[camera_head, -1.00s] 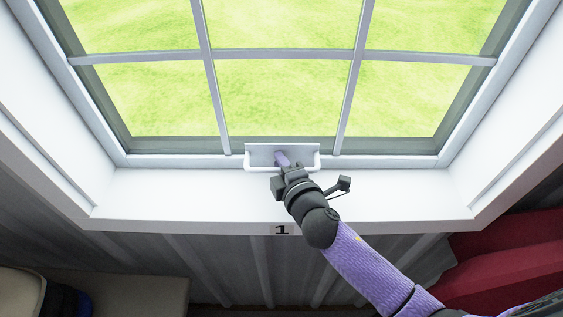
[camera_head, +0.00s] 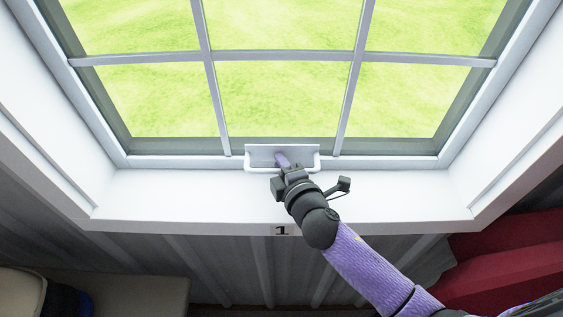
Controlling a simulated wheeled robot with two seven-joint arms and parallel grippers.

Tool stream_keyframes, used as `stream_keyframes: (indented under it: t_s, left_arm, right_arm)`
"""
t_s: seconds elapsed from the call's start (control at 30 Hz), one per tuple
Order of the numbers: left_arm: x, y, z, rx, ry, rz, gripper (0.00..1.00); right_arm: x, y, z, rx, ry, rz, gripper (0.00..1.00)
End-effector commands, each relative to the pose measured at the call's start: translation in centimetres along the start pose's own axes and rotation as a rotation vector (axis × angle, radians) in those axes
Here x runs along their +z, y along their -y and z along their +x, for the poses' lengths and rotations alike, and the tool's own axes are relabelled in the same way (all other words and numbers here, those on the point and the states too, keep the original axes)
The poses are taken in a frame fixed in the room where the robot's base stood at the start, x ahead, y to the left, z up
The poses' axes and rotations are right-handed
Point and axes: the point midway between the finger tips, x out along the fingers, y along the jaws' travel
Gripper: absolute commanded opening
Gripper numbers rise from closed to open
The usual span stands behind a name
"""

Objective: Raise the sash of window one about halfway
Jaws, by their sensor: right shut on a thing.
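Window one's sash (camera_head: 400,162) is a white frame with thin crossbars over several panes. Its bottom rail sits at the sill (camera_head: 150,195), so the sash looks fully down. A white handle (camera_head: 308,158) sticks out from the middle of the bottom rail. My right gripper (camera_head: 284,163) is at the handle, its fingers shut on it, and its arm comes in from the lower right. The fingertips are partly hidden by the handle's lip. My left gripper is not in view.
White side jambs (camera_head: 55,130) flank the window. Below is a grey corrugated wall (camera_head: 215,262). A red object (camera_head: 510,265) stands at the lower right. A beige item (camera_head: 20,292) and a dark blue item lie at the lower left. The sill is otherwise clear.

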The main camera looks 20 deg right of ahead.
Motion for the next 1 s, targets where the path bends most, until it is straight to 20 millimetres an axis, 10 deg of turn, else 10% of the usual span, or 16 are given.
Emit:
stream_keyframes:
  t_s: [0.7, 1.0]
  left_arm:
    - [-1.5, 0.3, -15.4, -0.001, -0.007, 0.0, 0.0]
    - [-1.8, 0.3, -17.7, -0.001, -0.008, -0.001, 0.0]
  right_arm:
    - [-1.2, -15.6, -2.8, 0.011, -0.001, 0.0, 0.0]
    - [-1.4, -17.9, -3.3, 0.009, -0.001, -0.001, 0.0]
